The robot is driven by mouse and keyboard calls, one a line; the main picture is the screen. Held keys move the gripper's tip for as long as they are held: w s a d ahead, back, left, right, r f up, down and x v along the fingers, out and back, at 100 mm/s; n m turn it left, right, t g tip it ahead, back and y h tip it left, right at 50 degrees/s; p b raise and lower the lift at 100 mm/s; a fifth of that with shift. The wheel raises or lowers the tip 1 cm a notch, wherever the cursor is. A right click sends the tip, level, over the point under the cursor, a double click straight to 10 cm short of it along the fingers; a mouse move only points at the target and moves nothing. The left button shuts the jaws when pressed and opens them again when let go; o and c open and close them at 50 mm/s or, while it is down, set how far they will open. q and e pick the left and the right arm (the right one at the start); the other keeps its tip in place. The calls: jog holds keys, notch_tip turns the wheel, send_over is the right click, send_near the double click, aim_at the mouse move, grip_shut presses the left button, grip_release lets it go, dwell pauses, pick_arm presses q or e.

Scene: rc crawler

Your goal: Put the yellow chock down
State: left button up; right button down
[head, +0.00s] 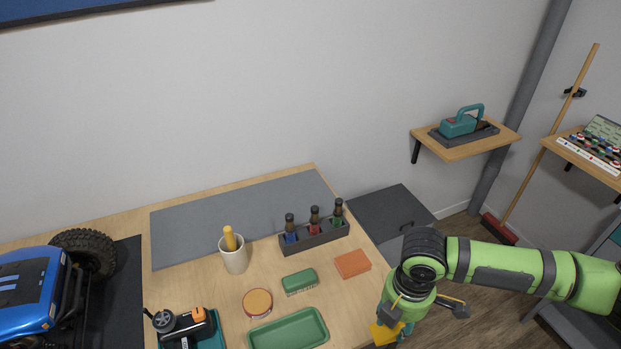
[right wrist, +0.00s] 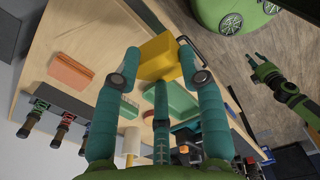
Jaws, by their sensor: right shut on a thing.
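The yellow chock (head: 380,334) is at the bottom of the head view, by the right edge of the wooden table, partly hidden by my right gripper (head: 398,326).
A green tray (head: 318,322), an orange-lidded round tin (head: 257,302), a green brush block (head: 300,281) and an orange block (head: 352,264) lie nearby. A blue crawler (head: 28,290) is at far left. The grey mat (head: 240,215) is mostly clear.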

jog(key=r+m, duration=0.1)
jog(key=m, duration=0.1)
jog(key=r+m, duration=0.2)
jog(key=m, duration=0.1)
jog(key=w+r+m, duration=0.1)
jog(key=r+m, duration=0.1)
jog(key=m, duration=0.1)
jog(key=shift+w+a+r, duration=0.1)
jog(key=shift+a+r, duration=0.05)
jog(key=shift+r, duration=0.1)
notch_tip(320, 180, up, 7)
jog(key=m, duration=1.2)
jog(key=shift+r, duration=0.15)
